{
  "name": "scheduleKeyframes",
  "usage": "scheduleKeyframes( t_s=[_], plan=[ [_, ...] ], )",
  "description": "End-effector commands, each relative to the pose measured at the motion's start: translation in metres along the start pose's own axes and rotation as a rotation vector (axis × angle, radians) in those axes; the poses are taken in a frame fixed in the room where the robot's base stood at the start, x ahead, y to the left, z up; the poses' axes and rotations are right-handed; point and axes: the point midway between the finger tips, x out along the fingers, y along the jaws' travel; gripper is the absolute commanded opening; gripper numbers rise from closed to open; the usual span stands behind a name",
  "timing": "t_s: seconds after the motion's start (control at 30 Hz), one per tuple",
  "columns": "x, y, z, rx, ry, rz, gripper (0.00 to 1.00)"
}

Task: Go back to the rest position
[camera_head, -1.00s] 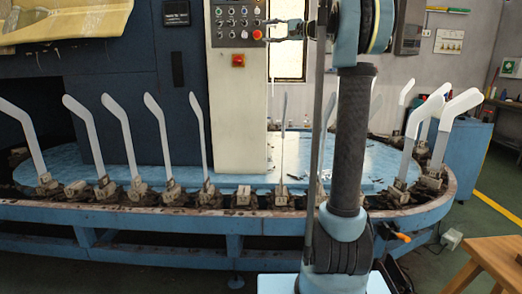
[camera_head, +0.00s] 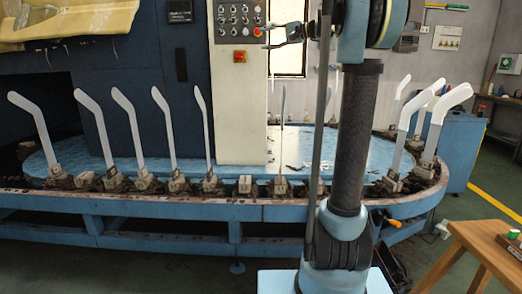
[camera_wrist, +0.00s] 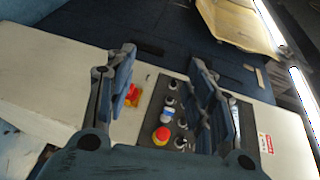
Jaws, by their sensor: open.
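My gripper (camera_head: 286,33) is up in front of the control panel's right edge in the head view, small and partly hidden by my arm. In the wrist view my gripper (camera_wrist: 165,75) has its two blue-grey fingers spread apart, with nothing between them. Past the fingers lies the panel (camera_wrist: 152,108) with a red button (camera_wrist: 161,134) and several dark knobs. How far the fingers are from the panel is hard to tell.
A blue oval machine (camera_head: 160,212) carries several upright pale sock forms (camera_head: 167,130). A white control cabinet (camera_head: 238,100) stands behind it. A wooden table (camera_head: 470,240) stands at lower right, with a small green-topped object (camera_head: 513,234) on it. Floor shows at lower left.

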Motion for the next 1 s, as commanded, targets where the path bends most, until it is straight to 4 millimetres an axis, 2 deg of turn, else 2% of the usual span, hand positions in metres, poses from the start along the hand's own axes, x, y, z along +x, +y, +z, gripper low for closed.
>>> scheduleKeyframes(
  t_s=[0.17, 0.27, 0.47, 0.67, 1.0],
  plan=[
    [-0.005, 0.034, 0.037, -0.031, -0.015, 0.094, 0.49],
    [-0.011, 0.065, 0.066, -0.057, -0.028, 0.173, 0.49],
    [-0.03, 0.142, 0.131, -0.118, -0.058, 0.359, 0.49],
    [-0.058, 0.223, 0.191, -0.18, -0.083, 0.545, 0.49],
    [-0.122, 0.365, 0.283, -0.285, -0.126, 0.863, 0.49]
  ],
)
